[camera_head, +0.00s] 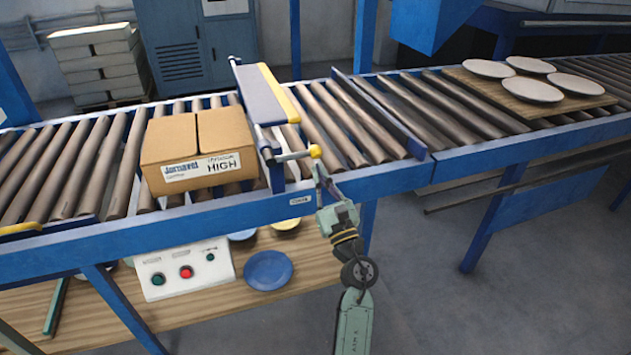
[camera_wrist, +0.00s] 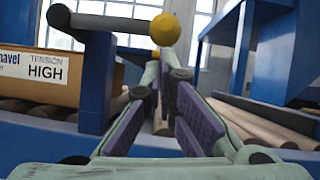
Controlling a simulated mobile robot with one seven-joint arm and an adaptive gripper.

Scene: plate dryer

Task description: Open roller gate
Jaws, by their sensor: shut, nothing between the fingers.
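The lever (camera_wrist: 108,23) and knob (camera_wrist: 165,29) also show at the top of the wrist view. My gripper (camera_head: 319,170) is shut and empty, with its tips just below the knob. In the wrist view its fingers (camera_wrist: 160,66) meet under the knob; I cannot tell whether they touch it.
A cardboard box (camera_head: 195,145) sits on the rollers left of the gate. Several plates lie on a wooden board (camera_head: 500,98) at the far right. A control box (camera_head: 185,270) and a blue plate (camera_head: 268,270) are on a lower wooden shelf.

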